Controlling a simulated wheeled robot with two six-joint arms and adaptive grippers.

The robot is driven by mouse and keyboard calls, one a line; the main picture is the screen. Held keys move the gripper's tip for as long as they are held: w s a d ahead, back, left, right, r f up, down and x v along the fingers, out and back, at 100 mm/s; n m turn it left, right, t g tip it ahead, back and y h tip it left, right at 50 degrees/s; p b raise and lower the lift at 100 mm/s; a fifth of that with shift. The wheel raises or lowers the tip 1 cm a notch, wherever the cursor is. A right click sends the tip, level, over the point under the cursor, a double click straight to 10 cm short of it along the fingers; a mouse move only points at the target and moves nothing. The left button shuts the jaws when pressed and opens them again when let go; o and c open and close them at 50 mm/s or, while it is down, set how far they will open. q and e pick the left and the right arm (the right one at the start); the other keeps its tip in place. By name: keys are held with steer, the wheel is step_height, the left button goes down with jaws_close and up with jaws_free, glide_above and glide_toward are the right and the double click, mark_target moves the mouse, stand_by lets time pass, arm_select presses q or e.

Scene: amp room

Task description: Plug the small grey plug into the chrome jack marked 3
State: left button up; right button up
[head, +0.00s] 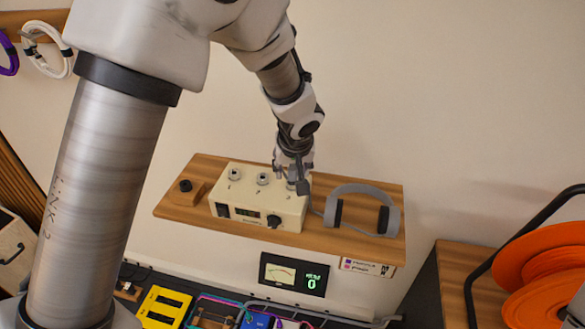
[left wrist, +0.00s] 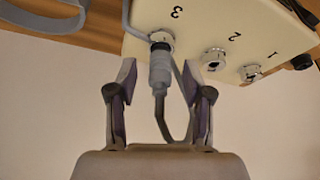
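The cream amp box (head: 258,198) stands on a wooden shelf, with chrome jacks on top. In the left wrist view, the small grey plug (left wrist: 160,72) has its tip end at the chrome jack marked 3 (left wrist: 162,38) and looks in line with it; how deep it sits I cannot tell. Its grey cable (left wrist: 161,116) bends away from its back end. My left gripper (left wrist: 158,88) is open, with one finger on each side of the plug and a visible gap to both. In the head view my left gripper (head: 293,176) hides the plug and most of jack 3.
Jack 2 (left wrist: 213,59) and jack 1 (left wrist: 250,72) are empty beside jack 3. Grey headphones (head: 365,200) lie close right of the box on the shelf (head: 190,213). A small wooden block with a black piece (head: 186,187) is at the shelf's left. A meter panel (head: 293,275) is below.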

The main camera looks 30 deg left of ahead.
arm_select(q)
steer(key=v, duration=1.2)
stand_by(0.4)
